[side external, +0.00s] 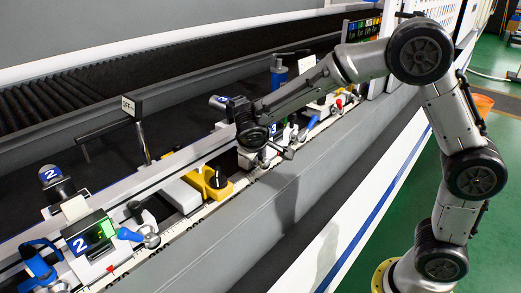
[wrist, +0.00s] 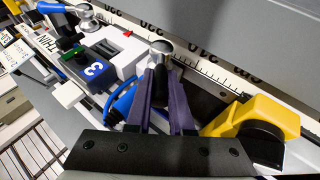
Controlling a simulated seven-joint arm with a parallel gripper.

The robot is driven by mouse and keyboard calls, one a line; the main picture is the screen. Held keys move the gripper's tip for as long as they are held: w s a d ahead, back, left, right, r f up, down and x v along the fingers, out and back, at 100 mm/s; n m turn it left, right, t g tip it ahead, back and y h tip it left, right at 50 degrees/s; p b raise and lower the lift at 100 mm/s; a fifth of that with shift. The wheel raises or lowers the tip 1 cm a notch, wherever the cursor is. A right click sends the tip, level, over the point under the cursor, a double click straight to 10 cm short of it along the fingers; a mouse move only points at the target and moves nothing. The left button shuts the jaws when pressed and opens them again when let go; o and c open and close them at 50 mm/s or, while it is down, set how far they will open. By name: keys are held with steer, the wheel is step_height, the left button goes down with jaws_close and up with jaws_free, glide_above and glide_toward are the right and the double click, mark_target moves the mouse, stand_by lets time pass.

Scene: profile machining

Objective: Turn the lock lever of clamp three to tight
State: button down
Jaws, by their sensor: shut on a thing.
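Clamp three shows in the wrist view as a dark blue block marked 3 (wrist: 95,69) on a white body. My gripper (wrist: 161,82) points at the rail beside it, its two purple fingers shut on a dark lever with a rounded silver end (wrist: 161,47). I take this for the lock lever; the fingers hide most of it. In the side view my gripper (side external: 262,152) is low over the rail at clamp three, whose blue 3 label (side external: 273,130) is partly hidden by my arm. The lever's tight or loose state cannot be read.
A yellow block with a black knob (wrist: 262,113) sits close right of my fingers in the wrist view. A blue handle (wrist: 52,9) is at the upper left. Clamp two (side external: 88,240) stands nearer the side camera.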

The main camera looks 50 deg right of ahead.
steer(key=h, duration=0.1)
steer(key=a+f+h, duration=0.1)
steer(key=shift+a+n+h, duration=0.15)
steer(key=shift+n+h, duration=0.25)
steer(key=shift+a+f+h, duration=0.1)
steer(key=shift+f+h, duration=0.2)
steer(key=shift+h, duration=0.3)
steer(key=shift+s+f, duration=0.1)
steer(key=c, duration=0.8)
jaws_free()
steer(key=shift+a+t, duration=0.1)
steer(key=shift+t, duration=0.2)
steer(key=v, duration=1.3)
steer(key=shift+a+r, duration=0.2)
steer(key=shift+a, duration=0.1)
